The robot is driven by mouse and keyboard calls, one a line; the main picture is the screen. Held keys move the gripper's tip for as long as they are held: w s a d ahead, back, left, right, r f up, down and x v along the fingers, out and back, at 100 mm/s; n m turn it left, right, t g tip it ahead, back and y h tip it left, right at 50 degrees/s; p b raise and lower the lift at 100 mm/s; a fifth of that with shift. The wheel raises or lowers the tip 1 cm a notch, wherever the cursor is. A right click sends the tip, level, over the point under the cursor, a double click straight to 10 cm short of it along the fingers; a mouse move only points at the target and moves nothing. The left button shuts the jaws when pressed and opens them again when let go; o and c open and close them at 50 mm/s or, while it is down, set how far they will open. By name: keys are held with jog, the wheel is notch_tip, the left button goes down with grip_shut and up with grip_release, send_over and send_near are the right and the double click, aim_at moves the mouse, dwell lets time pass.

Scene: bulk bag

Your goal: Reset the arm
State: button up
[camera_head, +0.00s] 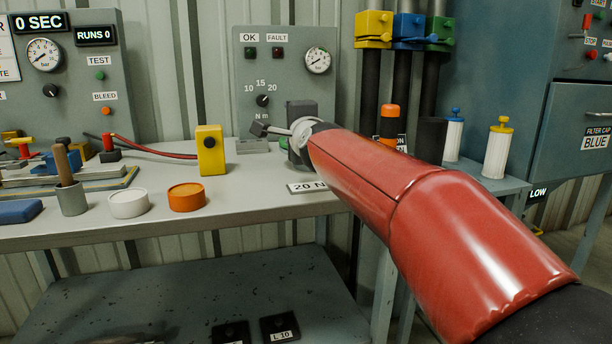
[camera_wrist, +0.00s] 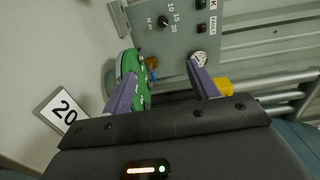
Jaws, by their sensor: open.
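My red arm reaches from the lower right over the bench (camera_head: 240,190) in the head view. My gripper is mostly hidden beyond the arm's far end there. In the wrist view my gripper (camera_wrist: 162,74) is open, its two purple-grey fingers spread apart. A green object (camera_wrist: 140,92) with white marks shows beside the left finger. I cannot tell what it is or whether the finger touches it. The grey OK/FAULT panel (camera_head: 286,75) stands behind the arm's end; it also shows beyond the fingers in the wrist view (camera_wrist: 180,35).
A yellow block (camera_head: 210,150), an orange cup (camera_head: 187,197) and a white cup (camera_head: 129,203) stand left of the arm. White cylinders (camera_head: 497,150) stand at the right. A lower shelf (camera_head: 180,285) runs below.

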jog(key=s+d+f+n+g+h, duration=0.1)
jog(key=s+d+f+n+g, duration=0.3)
jog(key=s+f, duration=0.6)
jog(key=s+d+f+n+g+h, duration=0.2)
jog(key=s+d+f+n, duration=0.3)
jog(key=s, duration=0.9)
jog(key=s+d+f+n+g+h, duration=0.2)
jog(key=s+d+f+n+g, duration=0.3)
jog(key=s+d+f, duration=0.4)
jog(key=s+f, duration=0.3)
jog(key=f, duration=0.3)
jog(key=shift+s+n+g, duration=0.3)
jog(key=shift+s, duration=0.1)
jog(key=shift+d, duration=0.1)
